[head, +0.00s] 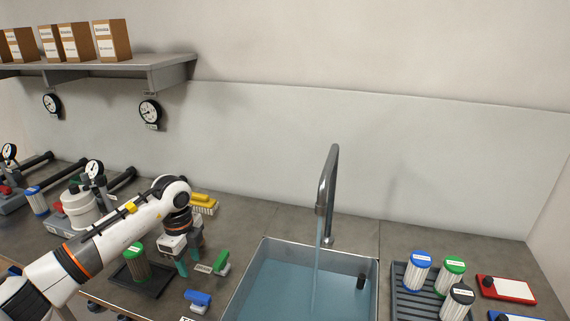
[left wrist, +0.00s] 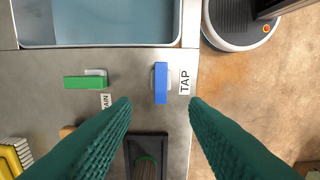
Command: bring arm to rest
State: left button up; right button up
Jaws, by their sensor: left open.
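My left gripper (head: 192,262) is open and empty above the counter, left of the sink, with its teal fingers pointing down. In the left wrist view its fingertips (left wrist: 160,103) stand apart, with bare counter between them. The blue TAP handle (head: 198,298) is in front of the gripper and also shows just beyond the fingertips in the left wrist view (left wrist: 161,82). The green DRAIN handle (head: 221,263) is close to the gripper's right side; it also shows in the left wrist view (left wrist: 85,82). My right gripper is in neither view.
Water runs from the faucet (head: 328,190) into the sink (head: 262,262). A green-capped filter (head: 137,264) stands in a dark tray beside my left arm. A yellow brush (head: 204,202) lies behind. Several filters stand in a ribbed rack (head: 402,300) right of the sink.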

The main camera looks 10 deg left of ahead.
pick_arm(q)
jog(key=s+d+m+t+h, duration=0.2)
jog(key=d+m+h, duration=0.3)
jog(key=d+h, duration=1.2)
jog(key=s+d+r+n+t, duration=0.1)
jog(key=d+r+n+t, duration=0.2)
jog(key=d+r+t, duration=0.65)
jog(key=a+n+t+y, duration=0.6)
jog(key=n+t+y, duration=0.2)
jog(key=n+y, duration=0.4)
jog(key=s+a+f+n+g+y, duration=0.3)
jog(key=a+f+n, duration=0.1)
jog(key=f, duration=0.2)
jog(key=s+a+f+n+g+y, duration=0.3)
jog(key=s+a+f+n, duration=0.1)
jog(key=f, duration=0.2)
jog(key=s+f+m+g+h, duration=0.1)
jog(key=s+f+g, duration=0.4)
jog(key=s, duration=0.4)
jog(key=s+f+g, duration=0.5)
jog(key=s, duration=0.5)
notch_tip(320, 180, down, 25)
jog(key=g, duration=0.1)
jog(key=s+a+f+g, duration=0.1)
jog(key=s+a+f, duration=0.1)
jog(key=s+f, duration=1.4)
jog(key=shift+s+f+m, duration=0.3)
jog(key=shift+s+f, duration=0.05)
jog(key=shift+s, duration=0.2)
